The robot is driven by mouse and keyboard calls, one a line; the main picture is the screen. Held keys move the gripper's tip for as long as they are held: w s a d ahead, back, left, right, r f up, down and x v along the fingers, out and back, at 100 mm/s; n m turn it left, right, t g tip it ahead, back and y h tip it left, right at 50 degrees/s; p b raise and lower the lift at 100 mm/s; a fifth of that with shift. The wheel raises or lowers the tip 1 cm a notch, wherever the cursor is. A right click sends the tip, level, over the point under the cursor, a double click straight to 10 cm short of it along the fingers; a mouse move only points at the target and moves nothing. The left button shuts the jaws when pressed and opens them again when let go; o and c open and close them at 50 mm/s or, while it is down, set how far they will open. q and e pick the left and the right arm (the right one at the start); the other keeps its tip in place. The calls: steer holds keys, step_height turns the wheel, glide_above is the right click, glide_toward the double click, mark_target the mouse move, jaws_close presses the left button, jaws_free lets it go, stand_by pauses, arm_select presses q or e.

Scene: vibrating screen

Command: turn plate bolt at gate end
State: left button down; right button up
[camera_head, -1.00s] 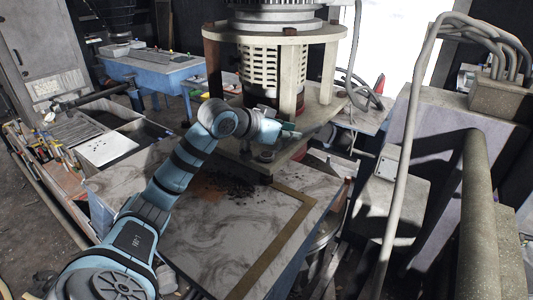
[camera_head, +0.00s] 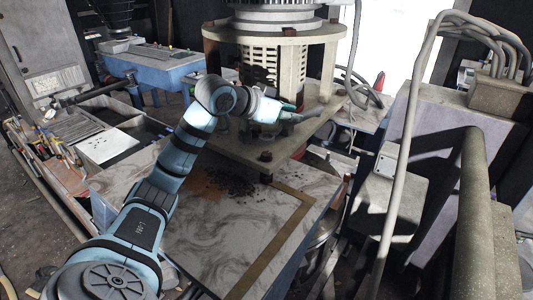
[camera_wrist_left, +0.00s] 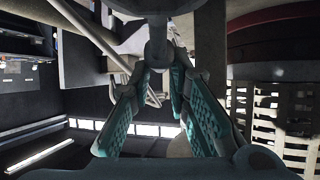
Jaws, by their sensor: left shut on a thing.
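My left gripper (camera_head: 288,110) is beside the round motor stand, above the lower plate (camera_head: 287,150). Its teal fingers are shut on a grey bar-like tool (camera_head: 312,115), which points to the right over the plate. In the left wrist view the two teal-padded fingers (camera_wrist_left: 158,75) close around a grey rounded piece (camera_wrist_left: 158,52) at their tips. Another dark bolt (camera_head: 341,92) shows at the plate's right corner. I cannot tell whether the tool touches any bolt. My right gripper is not in view.
The slotted motor housing (camera_head: 259,68) and its posts (camera_head: 328,62) stand close behind the gripper. A marbled deck (camera_head: 225,235) with dark grains lies below. A grey cable (camera_head: 398,170) and a thick pipe (camera_head: 474,210) stand at the right.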

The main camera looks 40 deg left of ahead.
arm_select(q)
steer(key=c, duration=2.1)
jaws_free()
jaws_close()
steer(key=r, duration=0.1)
steer(key=w+r, duration=0.1)
steer(key=r, duration=0.3)
steer(key=shift+w, duration=0.25)
steer(key=s+d+f+m+g+h, duration=0.3)
steer(key=s+d+m+g+h, duration=0.2)
steer(key=m+h, duration=0.4)
steer(key=s+m+g, duration=0.1)
steer(key=m+g, duration=0.1)
steer(key=m, duration=0.1)
steer(key=shift+d+g+h, duration=0.3)
steer(key=shift+d, duration=0.1)
